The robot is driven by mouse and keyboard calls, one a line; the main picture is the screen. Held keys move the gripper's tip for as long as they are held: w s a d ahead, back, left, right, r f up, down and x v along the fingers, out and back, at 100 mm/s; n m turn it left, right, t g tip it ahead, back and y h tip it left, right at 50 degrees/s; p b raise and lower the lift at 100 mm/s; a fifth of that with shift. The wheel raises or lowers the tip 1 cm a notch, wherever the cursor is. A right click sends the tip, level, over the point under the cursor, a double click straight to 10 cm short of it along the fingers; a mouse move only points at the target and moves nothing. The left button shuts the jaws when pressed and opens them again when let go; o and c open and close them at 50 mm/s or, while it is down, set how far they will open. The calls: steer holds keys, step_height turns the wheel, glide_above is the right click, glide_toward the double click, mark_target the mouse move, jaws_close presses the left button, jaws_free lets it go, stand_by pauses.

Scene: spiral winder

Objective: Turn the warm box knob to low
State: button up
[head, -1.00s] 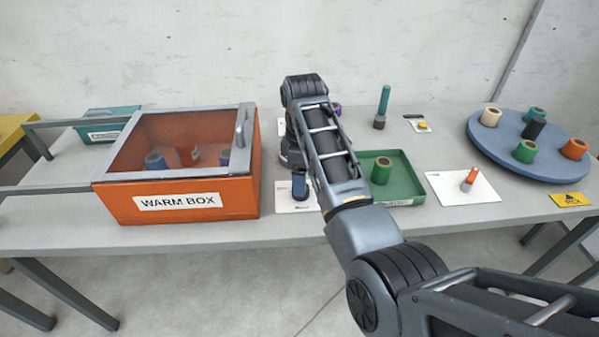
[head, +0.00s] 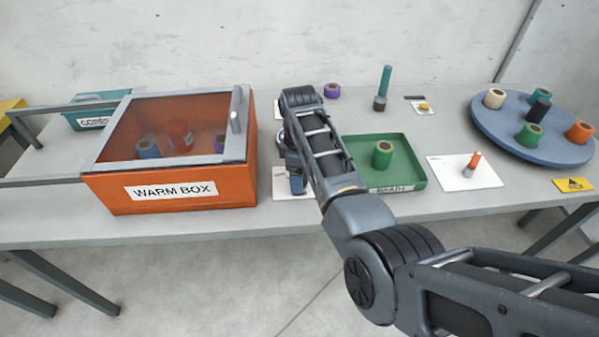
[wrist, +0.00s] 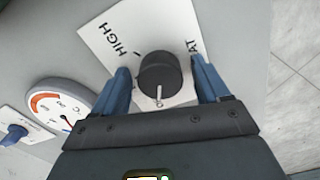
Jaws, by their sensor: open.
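The warm box knob (wrist: 160,75) is round and black with a pale pointer line that points down in the wrist view, towards my gripper's palm. It sits on a white plate (wrist: 140,22) reading HIGH at the upper left and a partly hidden word ending in AT at the right. No LOW mark is visible. My gripper (wrist: 160,66) is open, its blue fingers on either side of the knob; contact is unclear. In the head view my gripper (head: 297,183) is low over the plate, and my arm hides the knob. The orange warm box (head: 240,185) stands left of it, lid down.
A round gauge (wrist: 62,108) and a blue knob (wrist: 15,133) lie left of the black knob in the wrist view. A green tray (head: 408,165) with a green roll is close to the right of my arm. A white card (head: 450,175) and a blue turntable (head: 490,128) are farther right.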

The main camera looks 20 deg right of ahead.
steer(key=c, duration=1)
steer(key=shift+m, duration=0.3)
steer(key=shift+m+p, duration=0.7)
steer(key=shift+m, duration=0.2)
steer(key=m+p, duration=0.1)
steer(key=m, duration=0.2)
steer(key=shift+s+m, duration=0.1)
steer(key=shift+m, duration=0.2)
steer(key=m+p, duration=0.1)
steer(key=m, duration=0.4)
steer(key=shift+m, duration=0.3)
steer(key=shift+f+p, duration=0.1)
steer(key=shift+p, duration=0.2)
